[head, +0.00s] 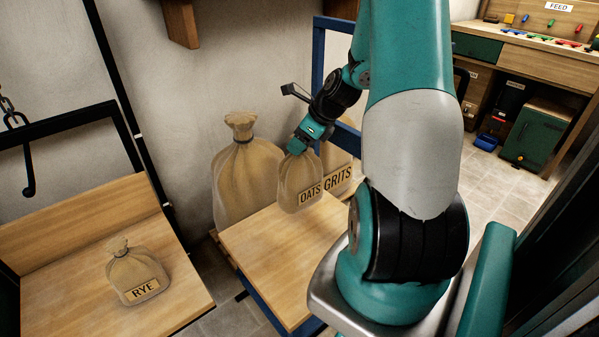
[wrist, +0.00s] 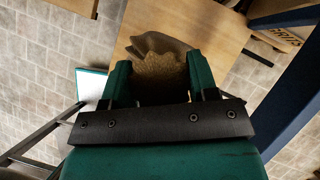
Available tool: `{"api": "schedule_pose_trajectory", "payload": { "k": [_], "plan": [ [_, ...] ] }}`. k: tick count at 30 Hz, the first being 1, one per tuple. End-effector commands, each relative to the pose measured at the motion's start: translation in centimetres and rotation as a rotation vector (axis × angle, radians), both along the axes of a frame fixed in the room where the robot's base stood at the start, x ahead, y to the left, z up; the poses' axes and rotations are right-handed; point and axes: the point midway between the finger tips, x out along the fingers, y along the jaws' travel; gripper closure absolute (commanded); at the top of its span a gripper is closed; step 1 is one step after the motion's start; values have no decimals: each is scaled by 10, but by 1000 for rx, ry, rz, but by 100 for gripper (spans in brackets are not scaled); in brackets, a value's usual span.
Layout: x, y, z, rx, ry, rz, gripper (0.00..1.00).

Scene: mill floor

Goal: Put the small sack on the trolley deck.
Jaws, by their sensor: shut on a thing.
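My gripper (head: 306,140) is shut on the neck of a small tan sack marked OATS (head: 291,190). The sack hangs upright over the trolley's wooden deck (head: 262,243), towards its far right side. In the wrist view the sack's top (wrist: 159,74) is between the two green fingers, and its shadow lies on the deck (wrist: 205,25). The sack's underside is hidden there, so its gap to the deck is hard to tell. The trolley has a blue frame; my arm hides part of its right side.
A small RYE sack (head: 136,275) stands on a wooden bench (head: 60,290) at left. A large plain sack (head: 240,170) and a GRITS sack (head: 340,178) stand behind the deck. The deck's near part is bare. A workbench (head: 530,45) is at back right.

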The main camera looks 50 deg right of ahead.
Motion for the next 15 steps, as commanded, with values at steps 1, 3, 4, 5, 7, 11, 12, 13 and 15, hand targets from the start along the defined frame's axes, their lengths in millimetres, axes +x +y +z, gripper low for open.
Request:
{"api": "schedule_pose_trajectory", "payload": {
  "k": [1, 3, 4, 5, 7, 11, 12, 13, 15],
  "plan": [
    [0, 1, -10, 3, 0, 1, 100],
    [0, 1, -25, 4, 1, 3, 100],
    [0, 1, -33, 5, 1, 2, 100],
    [0, 1, -40, 5, 1, 2, 100],
    [0, 1, -57, 4, 1, 3, 100],
    [0, 1, -88, 4, 1, 4, 100],
    [0, 1, -97, 5, 2, 3, 100],
    [0, 1, -104, 5, 2, 3, 100],
    [0, 1, -118, 3, 0, 4, 100]
  ]
}}
